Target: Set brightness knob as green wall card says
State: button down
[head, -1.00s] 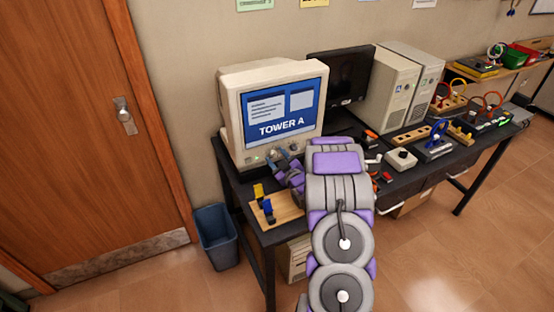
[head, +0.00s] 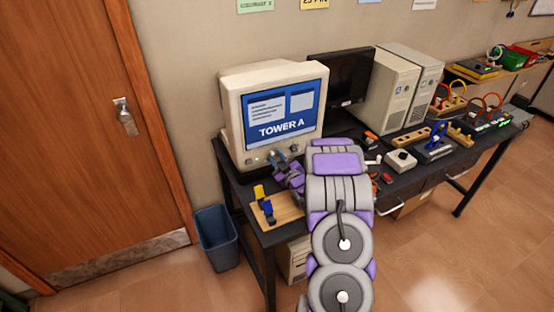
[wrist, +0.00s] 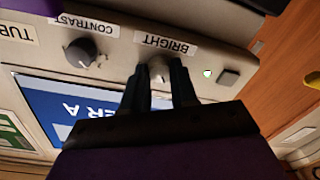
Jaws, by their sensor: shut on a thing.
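The beige CRT monitor (head: 236,110) stands at the left end of the dark table, its blue screen reading "TOWER A". In the wrist view, upside down, the brightness knob (wrist: 159,72) sits by the "BRIGHT" label (wrist: 166,44). My gripper (wrist: 160,75) is shut on this knob, one dark finger on each side. The knob's pointer is mostly hidden between the fingers. In the head view my gripper (head: 279,163) is at the monitor's lower front edge. The green wall card (head: 255,5) is at the top, cut off by the frame; its writing is too small to read surely.
The contrast knob (wrist: 81,52) is beside the brightness knob, and a square button (wrist: 228,77) with a lit green lamp is on the other side. A wooden block (head: 284,211) with yellow and blue parts is at the table's front left. A blue bin (head: 216,238) stands on the floor.

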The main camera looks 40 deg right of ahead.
jog(key=m+p, duration=0.3)
jog(key=p, duration=0.1)
jog(key=shift+m+p, duration=0.35)
jog(key=shift+m, duration=0.05)
jog(key=shift+f+m+p, duration=0.15)
jog(key=shift+m+p, duration=1.6)
jog(key=shift+m, duration=0.25)
jog(key=c, duration=0.9)
grip_release()
jog(key=shift+d, duration=0.15)
jog(key=s+a, duration=0.1)
jog(key=s, duration=0.4)
jog(key=s+a+p, duration=0.1)
jog(key=s, duration=0.5)
jog(key=s+a, duration=0.1)
jog(key=s, duration=0.5)
jog(key=shift+a+f+p, duration=0.2)
jog(key=shift+f+p, duration=0.15)
